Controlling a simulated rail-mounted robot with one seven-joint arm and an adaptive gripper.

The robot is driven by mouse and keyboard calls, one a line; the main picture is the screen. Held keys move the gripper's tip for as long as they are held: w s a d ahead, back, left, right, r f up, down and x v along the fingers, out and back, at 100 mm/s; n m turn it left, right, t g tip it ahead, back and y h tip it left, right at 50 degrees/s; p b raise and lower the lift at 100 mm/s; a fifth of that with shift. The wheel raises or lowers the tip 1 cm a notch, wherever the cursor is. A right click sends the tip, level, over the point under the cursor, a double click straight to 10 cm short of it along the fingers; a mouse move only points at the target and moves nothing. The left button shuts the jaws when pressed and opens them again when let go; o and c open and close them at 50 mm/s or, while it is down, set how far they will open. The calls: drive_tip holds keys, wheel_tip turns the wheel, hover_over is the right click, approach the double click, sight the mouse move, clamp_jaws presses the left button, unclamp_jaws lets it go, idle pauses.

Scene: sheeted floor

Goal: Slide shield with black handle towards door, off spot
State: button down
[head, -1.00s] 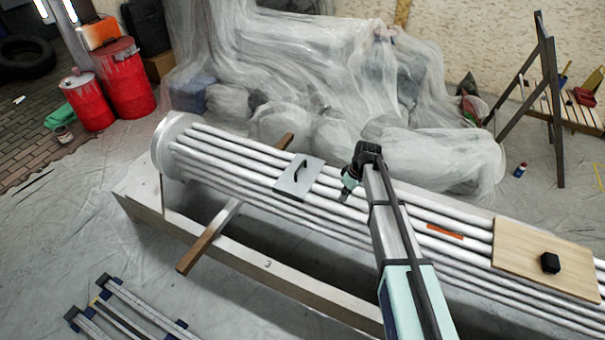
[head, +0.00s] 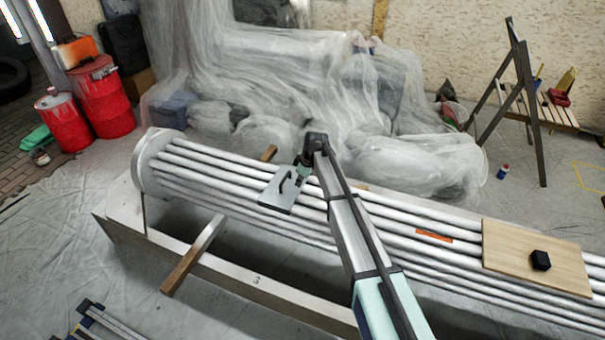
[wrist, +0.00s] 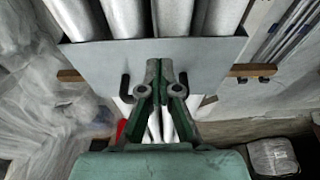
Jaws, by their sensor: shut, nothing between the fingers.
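The shield with the black handle is a grey plate (head: 272,200) lying across the white pipes, left of centre in the head view. Its black handle (head: 284,182) stands up from its top. My gripper (head: 299,174) is at the right side of the handle, low over the plate. In the wrist view the shut fingers (wrist: 160,68) are in front of the plate (wrist: 210,52), with the black handle (wrist: 125,87) showing to either side of them. The fingers hide the handle's middle; whether they touch it I cannot tell. No clear door shows.
An orange mark (head: 435,236) lies on the pipes to the right. A wooden board (head: 510,255) with a black knob (head: 540,260) covers the pipes at far right. The pipes left of the plate are bare up to a round end flange (head: 145,165). Plastic-sheeted objects (head: 400,160) stand behind.

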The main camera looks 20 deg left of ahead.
sight(286, 188)
drive_tip(key=a, duration=0.2)
drive_tip(key=a+f, duration=0.1)
drive_tip(key=a, duration=0.1)
drive_tip(key=shift+w+a+f+p, duration=0.1)
drive_tip(key=shift+w+p, duration=0.05)
drive_tip(key=shift+p, duration=0.15)
drive_tip(key=shift+a, duration=0.1)
drive_tip(key=shift+a, duration=0.1)
